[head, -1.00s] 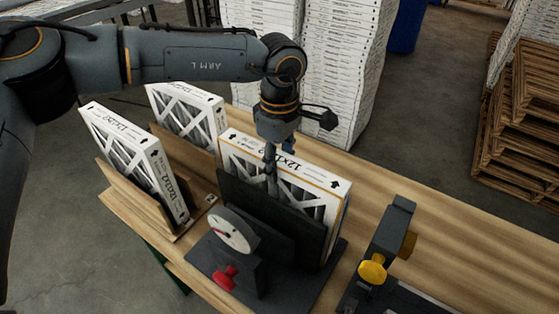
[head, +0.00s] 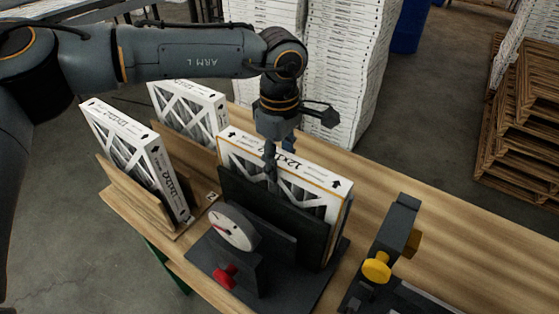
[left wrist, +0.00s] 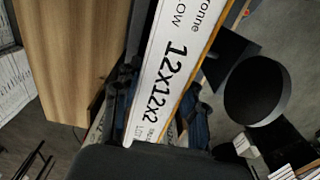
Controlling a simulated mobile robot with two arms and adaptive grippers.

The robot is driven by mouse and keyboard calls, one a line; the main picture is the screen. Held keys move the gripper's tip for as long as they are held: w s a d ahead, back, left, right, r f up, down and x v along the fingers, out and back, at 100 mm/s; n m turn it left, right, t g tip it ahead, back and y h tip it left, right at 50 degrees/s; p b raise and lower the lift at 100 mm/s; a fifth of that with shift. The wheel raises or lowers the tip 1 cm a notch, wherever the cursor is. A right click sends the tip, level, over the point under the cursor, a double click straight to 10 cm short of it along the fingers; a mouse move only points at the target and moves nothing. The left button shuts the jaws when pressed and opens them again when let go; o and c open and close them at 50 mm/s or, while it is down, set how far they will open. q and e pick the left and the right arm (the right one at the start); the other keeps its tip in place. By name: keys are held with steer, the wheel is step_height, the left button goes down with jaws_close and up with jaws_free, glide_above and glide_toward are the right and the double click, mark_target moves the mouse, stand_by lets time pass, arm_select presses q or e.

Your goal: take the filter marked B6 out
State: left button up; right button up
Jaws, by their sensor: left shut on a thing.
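A white boxed filter (head: 325,176) with an orange edge line and "12x12" print stands upright in a dark holder (head: 265,207) that has a dial and a red knob. My left gripper (head: 270,158) is shut on the top edge of this filter. In the left wrist view the filter's printed edge (left wrist: 168,70) runs between the fingers. Two more white filters stand in a wooden rack, one at the front left (head: 137,155) and one behind it (head: 190,112). No B6 mark is readable on any filter. My right gripper is not in view.
A dark fixture (head: 398,225) with a yellow knob (head: 377,267) stands right of the holder. Bare tabletop (head: 450,240) lies to the right. Tall stacks of white boxes (head: 345,75) stand behind the table, and wooden pallets (head: 525,120) stand at the right.

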arm_select(q)
steer(key=o, duration=0.9)
steer(key=shift+r, duration=0.15)
steer(key=shift+r+p, duration=1.65)
steer(key=shift+r, duration=1.75)
steer(key=o, duration=0.6)
